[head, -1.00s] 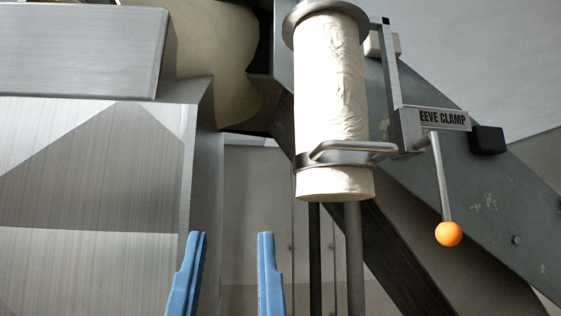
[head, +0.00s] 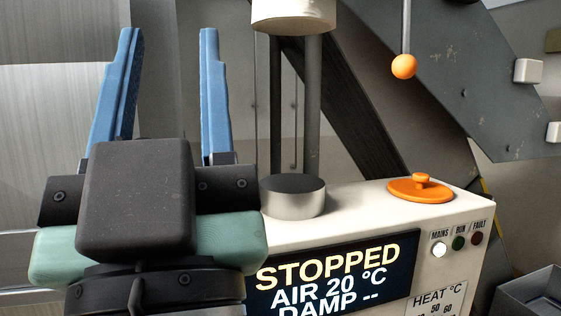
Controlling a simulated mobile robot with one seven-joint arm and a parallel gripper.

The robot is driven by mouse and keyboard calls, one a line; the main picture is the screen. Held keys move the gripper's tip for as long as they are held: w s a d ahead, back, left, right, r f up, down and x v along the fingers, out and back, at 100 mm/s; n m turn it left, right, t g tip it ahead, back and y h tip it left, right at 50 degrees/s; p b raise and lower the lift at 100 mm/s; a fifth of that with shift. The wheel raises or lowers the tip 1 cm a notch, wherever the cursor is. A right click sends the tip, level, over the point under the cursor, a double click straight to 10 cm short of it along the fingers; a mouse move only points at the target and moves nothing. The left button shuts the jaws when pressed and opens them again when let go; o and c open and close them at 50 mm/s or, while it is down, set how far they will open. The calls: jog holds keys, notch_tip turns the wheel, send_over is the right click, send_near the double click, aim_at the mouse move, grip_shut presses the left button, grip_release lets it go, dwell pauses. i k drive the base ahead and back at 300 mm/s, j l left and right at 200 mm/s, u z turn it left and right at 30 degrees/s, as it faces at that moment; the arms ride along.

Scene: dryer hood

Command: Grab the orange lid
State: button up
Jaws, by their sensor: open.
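The orange lid (head: 419,190) is a flat round disc with a small knob on top. It lies on the white top of the control box at the right of the head view. My gripper (head: 168,95) has two blue fingers pointing up, spread apart with nothing between them. It is to the left of the lid and apart from it, in front of the grey metal panel.
A dark-topped metal cylinder (head: 293,196) stands on the box left of the lid. An orange ball handle (head: 404,66) hangs above the lid. A white sleeve (head: 293,14) hangs above the cylinder. The display (head: 330,275) reads STOPPED. A grey bin (head: 533,298) is at lower right.

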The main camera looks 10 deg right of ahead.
aim_at(418, 188)
jog(key=i+l+z, duration=0.25)
jog(key=l, duration=0.25)
jog(key=l+z, duration=0.25)
jog(key=l, duration=0.2)
jog(key=i+l+z, duration=0.25)
jog(key=l, duration=0.15)
jog(key=i+l+z, duration=0.25)
jog(key=l, duration=0.15)
